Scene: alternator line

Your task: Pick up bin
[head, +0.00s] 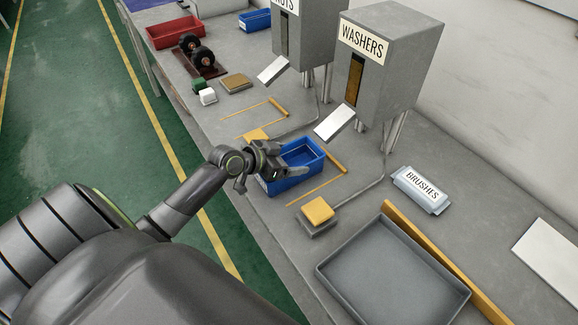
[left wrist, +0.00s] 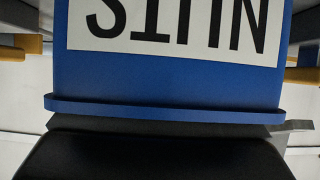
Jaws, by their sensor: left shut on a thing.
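A blue bin (head: 303,157) stands on the grey workbench under the washers dispenser, between yellow guide strips. My left gripper (head: 277,170) is at the bin's near left wall and is shut on it. In the left wrist view the bin's blue wall (left wrist: 170,78) fills the middle, with a white label reading "NUTS" upside down. Its rim runs across just above the dark gripper part (left wrist: 155,155). The fingertips are mostly hidden. I cannot tell whether the bin is lifted off the bench. My right gripper is not in view.
The washers dispenser (head: 385,60) stands behind the bin, its chute (head: 335,123) just above. A yellow button pad (head: 318,210), a grey tray (head: 392,268) and a brushes box (head: 420,190) lie to the right. A red bin (head: 175,32) is at the far left.

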